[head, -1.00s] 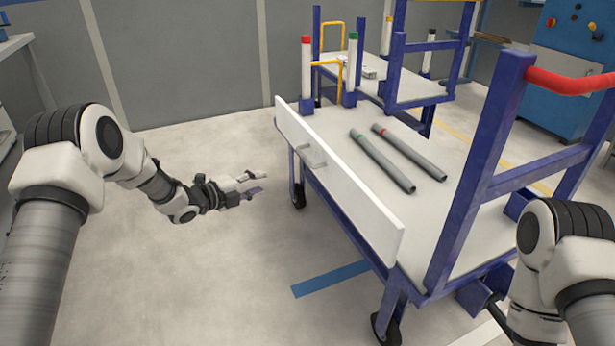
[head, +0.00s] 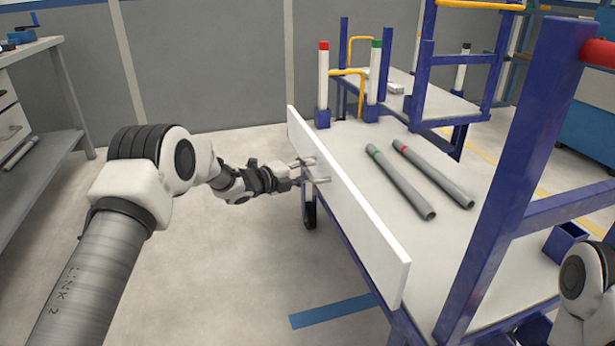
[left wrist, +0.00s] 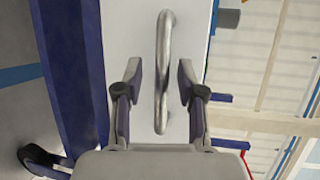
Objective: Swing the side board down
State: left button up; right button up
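The white side board (head: 362,226) stands upright along the left edge of the trolley. It also shows in the left wrist view (left wrist: 140,22), with a metal bar handle (left wrist: 163,70) on it. My left gripper (head: 316,170) is at the outer face of the board, near its far end. In the left wrist view its fingers are apart, one on each side of the handle, with gaps on both sides. In the head view the gripper largely covers the handle. My right gripper is outside both views; only part of the right arm shows at the lower right.
Two grey pipes, one with a green band (head: 400,182) and one with a red band (head: 434,174), lie on the trolley top (head: 420,255). Blue posts (head: 515,170) rise at the trolley's near right. The floor left of the trolley is clear. A workbench (head: 40,130) stands far left.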

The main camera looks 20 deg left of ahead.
pick_arm(q)
jog(key=shift+w+d, duration=0.15)
jog(key=shift+w, duration=0.05)
grip_shut()
